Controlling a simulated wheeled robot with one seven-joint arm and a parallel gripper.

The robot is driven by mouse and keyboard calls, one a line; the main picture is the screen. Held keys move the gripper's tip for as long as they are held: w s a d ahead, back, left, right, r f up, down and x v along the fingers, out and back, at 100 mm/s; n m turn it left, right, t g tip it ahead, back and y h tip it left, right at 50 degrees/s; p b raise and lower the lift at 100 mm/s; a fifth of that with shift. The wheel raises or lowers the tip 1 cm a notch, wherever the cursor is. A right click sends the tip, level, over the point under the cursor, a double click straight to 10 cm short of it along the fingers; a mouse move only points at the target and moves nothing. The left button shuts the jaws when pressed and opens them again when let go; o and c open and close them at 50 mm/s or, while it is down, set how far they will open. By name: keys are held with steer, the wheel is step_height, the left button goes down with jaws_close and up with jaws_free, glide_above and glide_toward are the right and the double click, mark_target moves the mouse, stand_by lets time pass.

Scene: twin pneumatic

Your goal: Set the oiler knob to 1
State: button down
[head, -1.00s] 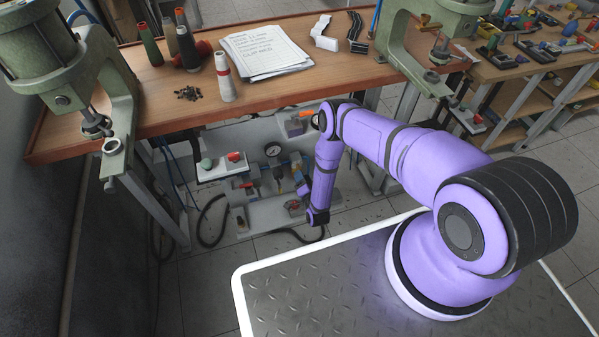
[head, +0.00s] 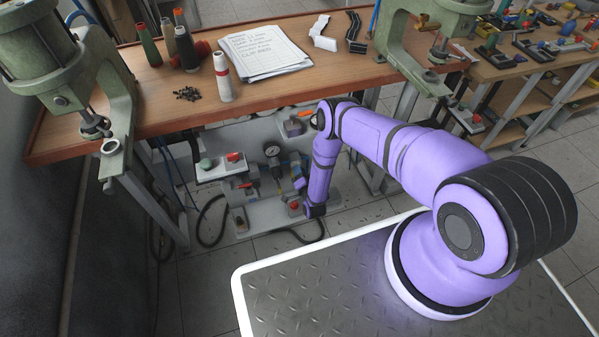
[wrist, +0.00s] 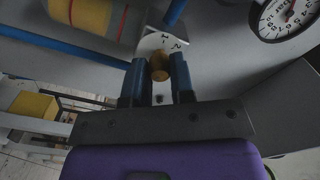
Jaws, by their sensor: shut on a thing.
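The oiler knob (wrist: 159,72) is a small brass-coloured knob in the wrist view, in front of a pale dial plate (wrist: 158,43) with dark number marks. My gripper (wrist: 160,78) has its two dark blue fingers on either side of the knob, shut on it. The marks are partly hidden and tilted, and I cannot tell which one the knob points to. In the head view the knob and fingertips are too small and covered by my wrist to make out; they are at the pneumatic panel (head: 265,211) under the workbench.
A round pressure gauge (wrist: 289,15) sits to the right of the knob. A yellow and orange cylinder (wrist: 85,15) and blue tubes lie close on the left. The wooden workbench (head: 290,92) is above the panel. Red-handled valves (head: 234,157) are nearby.

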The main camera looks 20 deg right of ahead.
steer(key=shift+s+n, duration=0.1)
steer(key=shift+n, duration=9.8)
steer(key=shift+f, duration=0.1)
steer(key=c, duration=1)
jaws_free()
